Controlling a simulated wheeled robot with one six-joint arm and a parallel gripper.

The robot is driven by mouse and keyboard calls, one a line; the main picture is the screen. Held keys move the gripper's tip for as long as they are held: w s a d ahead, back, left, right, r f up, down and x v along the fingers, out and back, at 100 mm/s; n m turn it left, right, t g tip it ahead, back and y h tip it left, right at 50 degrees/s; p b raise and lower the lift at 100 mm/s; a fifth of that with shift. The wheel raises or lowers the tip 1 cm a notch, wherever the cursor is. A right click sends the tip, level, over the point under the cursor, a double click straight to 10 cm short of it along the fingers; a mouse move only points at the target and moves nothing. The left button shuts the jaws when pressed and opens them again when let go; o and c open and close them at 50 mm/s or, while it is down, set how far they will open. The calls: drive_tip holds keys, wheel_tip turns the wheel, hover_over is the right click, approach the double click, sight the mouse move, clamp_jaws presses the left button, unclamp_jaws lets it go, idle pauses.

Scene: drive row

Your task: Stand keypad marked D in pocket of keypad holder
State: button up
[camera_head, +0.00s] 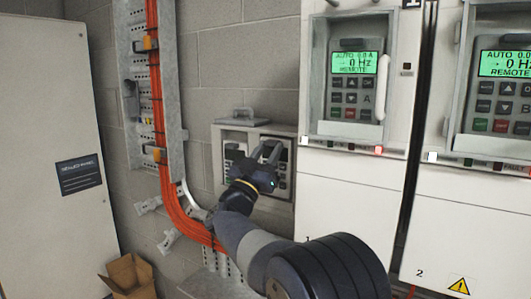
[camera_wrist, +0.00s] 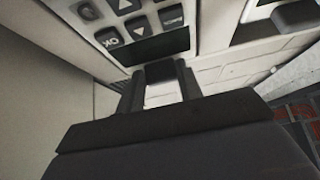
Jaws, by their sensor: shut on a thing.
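The keypad holder (camera_head: 216,150) is a pale box on the block wall, left of the drives, with a handle on top. My gripper (camera_head: 270,153) is in front of its right half. In the wrist view my gripper (camera_wrist: 160,78) is shut on the lower end of a grey keypad with dark buttons (camera_wrist: 135,22). That keypad shows partly behind the gripper in the head view (camera_head: 284,158). I cannot read a letter on it, and its lower edge and seating in the pocket are hidden. Another dark keypad (camera_head: 233,153) shows in the left half of the holder.
Drive 1 (camera_head: 313,176) and drive 2 (camera_head: 480,215) stand to the right, each with a lit keypad. Orange cables (camera_head: 160,120) run down a metal tray on the left. A grey cabinet (camera_head: 45,200) and an open cardboard box (camera_head: 130,275) are at the lower left.

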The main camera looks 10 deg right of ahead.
drive_tip(key=shift+w+d, duration=0.2)
drive_tip(key=shift+f, duration=0.1)
idle(0.6)
drive_tip(key=shift+f+b, duration=1.25)
drive_tip(key=o, duration=1)
drive_tip(key=shift+a+f, duration=0.1)
drive_tip(key=b+v, duration=0.4)
drive_tip(key=v, duration=0.6)
drive_tip(key=shift+s+a+f, duration=0.1)
drive_tip(key=shift+s+a, duration=0.1)
drive_tip(key=shift+s, duration=0.1)
